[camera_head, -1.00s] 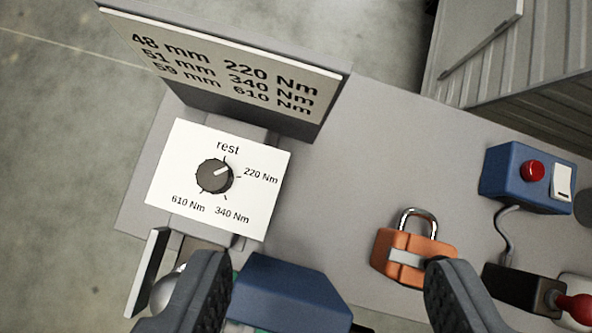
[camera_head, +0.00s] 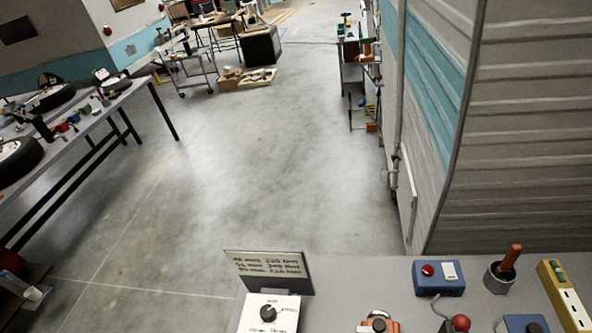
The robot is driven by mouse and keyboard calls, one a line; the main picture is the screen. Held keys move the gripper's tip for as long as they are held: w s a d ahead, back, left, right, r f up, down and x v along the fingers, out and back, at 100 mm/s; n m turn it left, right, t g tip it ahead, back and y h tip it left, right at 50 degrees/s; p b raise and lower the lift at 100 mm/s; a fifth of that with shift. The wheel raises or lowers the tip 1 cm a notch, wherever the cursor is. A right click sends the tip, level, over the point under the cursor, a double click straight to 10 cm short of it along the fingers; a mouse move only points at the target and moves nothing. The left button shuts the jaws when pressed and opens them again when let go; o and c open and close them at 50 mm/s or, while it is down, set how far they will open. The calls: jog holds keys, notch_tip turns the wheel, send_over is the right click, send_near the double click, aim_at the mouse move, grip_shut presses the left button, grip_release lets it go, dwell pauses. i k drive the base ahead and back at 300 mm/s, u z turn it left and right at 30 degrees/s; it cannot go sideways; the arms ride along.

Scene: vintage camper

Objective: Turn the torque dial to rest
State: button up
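The torque dial (camera_head: 268,313) is a small dark round knob on a white plate (camera_head: 287,305) at the bottom edge of the view. The printing around it is too small to read clearly, and where its pointer stands cannot be told now. A sign (camera_head: 268,265) with rows of sizes and torques stands upright behind the plate. My gripper is out of the picture, so its fingers and what may be between them are hidden.
On the grey bench (camera_head: 385,280) are an orange padlock (camera_head: 378,327), a blue box with a red button (camera_head: 438,278) and a pot with an orange-handled tool (camera_head: 503,272). The camper (camera_head: 520,130) stands behind. Open floor (camera_head: 250,170) lies beyond; a workbench (camera_head: 85,125) is left.

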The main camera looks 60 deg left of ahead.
aim_at(268, 313)
jog(key=z, duration=0.9)
jog(key=k, duration=1.5)
jog(key=u, duration=0.7)
jog(key=i, duration=1)
jog(key=z, duration=0.05)
